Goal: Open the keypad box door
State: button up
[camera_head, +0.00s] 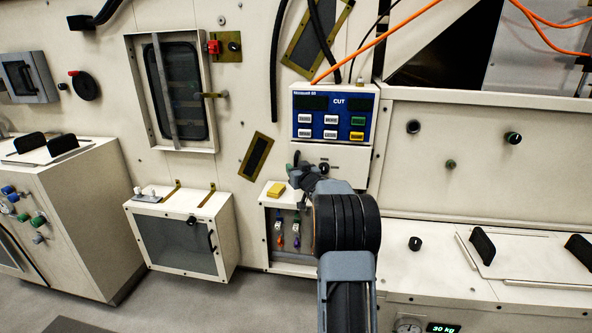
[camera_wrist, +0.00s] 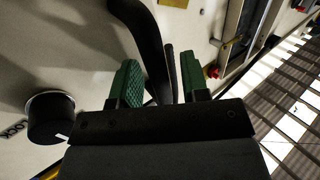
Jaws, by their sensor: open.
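The keypad box (camera_head: 369,150) is on the wall in the head view, with a blue keypad panel (camera_head: 340,120) of white, green and yellow buttons. Its pale lower front has a black knob (camera_head: 323,168); the front looks closed. In the wrist view a black knob (camera_wrist: 50,117) with a white mark sits beside the word LOCK. A curved black handle (camera_wrist: 152,45) runs down toward the gap between the green fingers of my gripper (camera_wrist: 160,85). My gripper (camera_head: 298,172) is open at the lower left of the box. Whether it touches the handle is unclear.
A small open-fronted cabinet (camera_head: 268,222) with a yellow block (camera_head: 276,190) on top is just below my gripper. A windowed box (camera_head: 133,222) stands to the left. A ledge with dark handles (camera_head: 482,246) is at right. An orange cable (camera_head: 375,40) crosses above.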

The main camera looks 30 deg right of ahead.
grip_shut()
dwell(0.4)
